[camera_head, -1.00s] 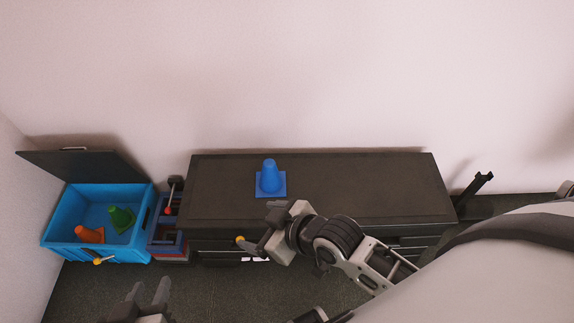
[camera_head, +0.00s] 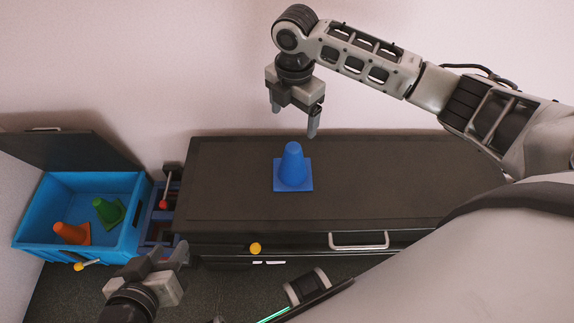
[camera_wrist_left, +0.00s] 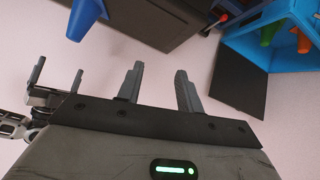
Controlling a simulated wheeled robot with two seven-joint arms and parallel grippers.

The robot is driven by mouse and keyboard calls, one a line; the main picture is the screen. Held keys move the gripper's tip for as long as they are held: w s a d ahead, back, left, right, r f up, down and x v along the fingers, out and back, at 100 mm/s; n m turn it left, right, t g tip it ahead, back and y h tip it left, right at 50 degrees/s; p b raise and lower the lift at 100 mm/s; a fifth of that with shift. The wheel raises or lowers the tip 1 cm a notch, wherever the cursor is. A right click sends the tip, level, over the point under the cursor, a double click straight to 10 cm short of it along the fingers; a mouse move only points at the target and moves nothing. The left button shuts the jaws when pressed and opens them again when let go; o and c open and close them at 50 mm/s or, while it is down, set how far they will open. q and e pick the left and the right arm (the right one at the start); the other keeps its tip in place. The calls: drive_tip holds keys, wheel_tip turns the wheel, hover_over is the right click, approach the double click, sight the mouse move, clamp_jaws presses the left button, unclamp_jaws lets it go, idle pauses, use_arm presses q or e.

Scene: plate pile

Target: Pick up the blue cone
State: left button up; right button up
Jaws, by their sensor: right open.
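The blue cone (camera_head: 292,165) stands upright on its square base on the dark cabinet top (camera_head: 400,180). Its edge also shows at the top of the left wrist view (camera_wrist_left: 84,18). My right gripper (camera_head: 294,120) is open and empty, just above the cone's tip in the head view, with its fingers pointing down; the exact gap cannot be told. Its fingers also show at the left of the left wrist view (camera_wrist_left: 57,78). My left gripper (camera_head: 168,254) is open and empty in front of the cabinet's left end, away from the cone; its fingers show apart in the left wrist view (camera_wrist_left: 157,85).
A blue crate (camera_head: 40,195) with its dark lid open stands at the left, holding an orange cone (camera_head: 73,233) and a green cone (camera_head: 109,211). A red-and-blue object (camera_head: 160,225) with a lever stands between crate and cabinet. The cabinet top around the cone is clear.

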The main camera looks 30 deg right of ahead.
sight(293, 145)
drive_tip(key=f+b, duration=0.1)
drive_tip(key=f, duration=0.3)
drive_tip(key=f+b, duration=0.2)
drive_tip(key=f, duration=0.3)
drive_tip(key=shift+s+f, duration=0.2)
drive_tip(key=shift+f, duration=0.25)
drive_tip(key=shift+f+b, duration=0.3)
drive_tip(key=shift+f, duration=0.25)
drive_tip(key=f, duration=0.1)
drive_tip(key=f+b, duration=0.2)
drive_tip(key=shift+s+a+f, duration=0.1)
drive_tip(key=shift+s+f, duration=0.15)
drive_tip(key=shift+f, duration=0.35)
drive_tip(key=c, duration=1.1)
use_arm(q)
drive_tip(key=r+t, duration=0.1)
drive_tip(key=d+r+t+h, duration=0.1)
drive_tip(key=r+t, duration=0.1)
drive_tip(key=shift+d+r+h, duration=0.35)
drive_tip(key=shift+r+h, duration=0.05)
